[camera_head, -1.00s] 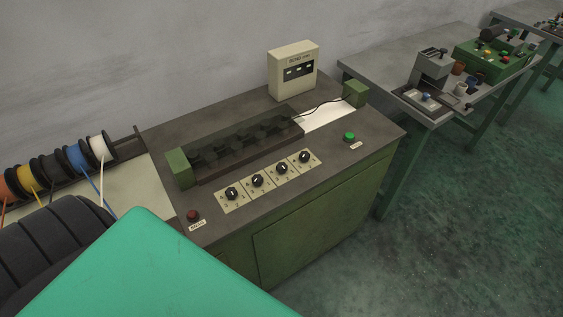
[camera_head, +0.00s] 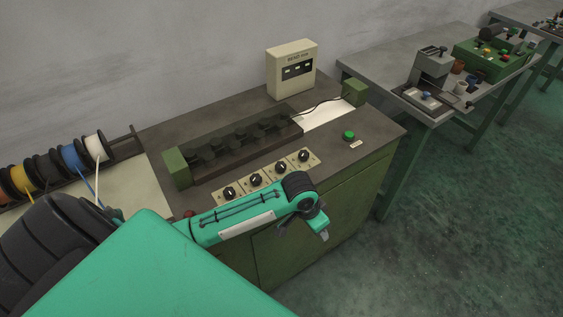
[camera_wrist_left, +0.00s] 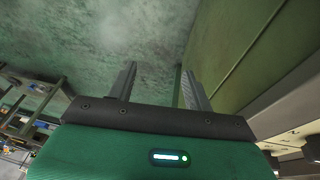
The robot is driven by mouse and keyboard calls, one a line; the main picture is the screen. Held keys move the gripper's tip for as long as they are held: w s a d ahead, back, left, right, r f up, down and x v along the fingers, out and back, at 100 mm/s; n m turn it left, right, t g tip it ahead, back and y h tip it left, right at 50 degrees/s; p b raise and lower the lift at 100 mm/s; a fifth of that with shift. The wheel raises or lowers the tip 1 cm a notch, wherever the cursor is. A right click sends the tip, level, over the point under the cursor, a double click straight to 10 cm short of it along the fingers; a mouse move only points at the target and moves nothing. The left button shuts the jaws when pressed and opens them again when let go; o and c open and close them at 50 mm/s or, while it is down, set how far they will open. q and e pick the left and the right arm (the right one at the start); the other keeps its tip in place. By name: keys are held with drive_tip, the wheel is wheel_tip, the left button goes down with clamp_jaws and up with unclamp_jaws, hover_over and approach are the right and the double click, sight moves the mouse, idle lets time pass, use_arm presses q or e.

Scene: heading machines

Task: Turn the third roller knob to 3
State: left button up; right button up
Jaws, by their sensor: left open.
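A row of black roller knobs on pale numbered plates runs along the front of the machine top in the head view. The third knob from the left (camera_head: 281,168) is visible just beyond my left arm; its exact setting is too small to read. The first knob (camera_head: 229,193) and second knob (camera_head: 256,180) are to its left, the last (camera_head: 303,156) to its right. My left arm lies across the machine's front, its wrist nearer the camera than the knobs. In the wrist view my left gripper (camera_wrist_left: 160,75) is open and empty, apart from the knobs, with floor beyond its fingers.
A dark covered roller unit (camera_head: 245,140) stands behind the knobs, and a cream meter box (camera_head: 292,68) at the back. A green button (camera_head: 349,135) is to the right. Wire spools (camera_head: 72,158) stand at left. The green cabinet side (camera_wrist_left: 235,50) is close right of the gripper.

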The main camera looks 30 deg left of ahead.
use_arm(q)
wheel_tip(320, 180, up, 6)
drive_tip(key=a+m, duration=0.1)
wheel_tip(320, 180, up, 14)
drive_tip(key=f+n+g+y, duration=0.1)
drive_tip(key=n+g+y, duration=0.1)
drive_tip(key=n+y, duration=0.15)
hover_over(281, 164)
drive_tip(key=shift+n+h, duration=0.35)
drive_tip(key=shift+h, duration=0.1)
wheel_tip(281, 164, down, 13)
drive_tip(key=shift+f+p, duration=0.1)
drive_tip(key=shift+p, duration=0.95)
use_arm(e)
drive_tip(key=shift+a+r, duration=0.25)
drive_tip(key=shift+r, duration=0.7)
use_arm(q)
drive_tip(key=c, duration=1)
